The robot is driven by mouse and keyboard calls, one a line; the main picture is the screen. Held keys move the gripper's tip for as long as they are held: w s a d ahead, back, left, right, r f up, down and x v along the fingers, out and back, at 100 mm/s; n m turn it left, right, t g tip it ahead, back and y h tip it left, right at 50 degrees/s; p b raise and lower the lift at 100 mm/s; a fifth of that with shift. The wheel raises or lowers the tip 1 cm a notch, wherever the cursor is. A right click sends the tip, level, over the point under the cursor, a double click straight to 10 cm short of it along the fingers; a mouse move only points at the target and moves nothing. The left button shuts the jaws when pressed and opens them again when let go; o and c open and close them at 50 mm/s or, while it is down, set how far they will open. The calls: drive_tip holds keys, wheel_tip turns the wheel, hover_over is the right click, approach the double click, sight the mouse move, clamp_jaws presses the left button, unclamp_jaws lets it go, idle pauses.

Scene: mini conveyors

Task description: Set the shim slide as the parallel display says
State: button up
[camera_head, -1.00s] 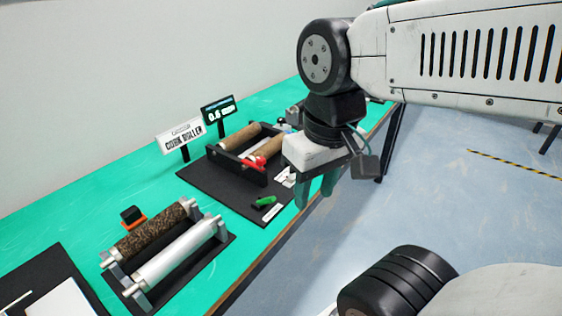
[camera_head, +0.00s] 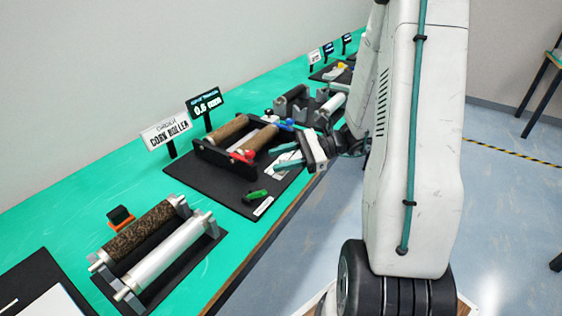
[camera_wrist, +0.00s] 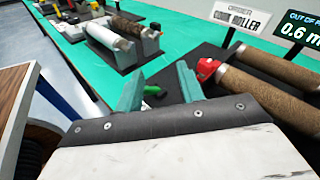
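The parallel display (camera_head: 204,104) is a dark sign reading "0.6 mm" and also shows in the wrist view (camera_wrist: 300,30). In front of it, a black-framed unit holds two cork rollers (camera_head: 228,131), with a red part (camera_head: 243,156) at its near end and a blue part (camera_head: 287,125) at its far end. A small green piece (camera_head: 256,195) lies on the black mat by a white label; it may be the shim slide, but I cannot tell. My gripper (camera_head: 288,156) is open and empty beside the unit's right side. Its teal fingers are apart in the wrist view (camera_wrist: 158,90).
A sign (camera_head: 165,133) reads "CORK ROLLER". A second unit with a dark speckled roller and a silver roller (camera_head: 163,257) stands nearer on the green table (camera_head: 75,215). More roller units and signs stand farther back. The table's front edge runs close by the mats.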

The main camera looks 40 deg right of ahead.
drive_tip(key=d+f+m+t+h, duration=0.1)
drive_tip(key=d+f+m+t, duration=0.1)
drive_tip(key=d, duration=0.1)
drive_tip(key=d+f+m+t+h, duration=0.1)
drive_tip(key=d+f+m+t, duration=0.1)
drive_tip(key=d+f+m, duration=0.1)
drive_tip(key=w+d+f+m+t+h, duration=0.1)
drive_tip(key=d+f+m+t, duration=0.1)
drive_tip(key=d+f+t, duration=0.1)
drive_tip(key=shift+d+m, duration=0.4)
drive_tip(key=shift+d, duration=0.2)
drive_tip(key=shift+w+a, duration=0.1)
drive_tip(key=shift+w, duration=0.2)
drive_tip(key=x, duration=0.7)
drive_tip(key=shift+c, duration=0.4)
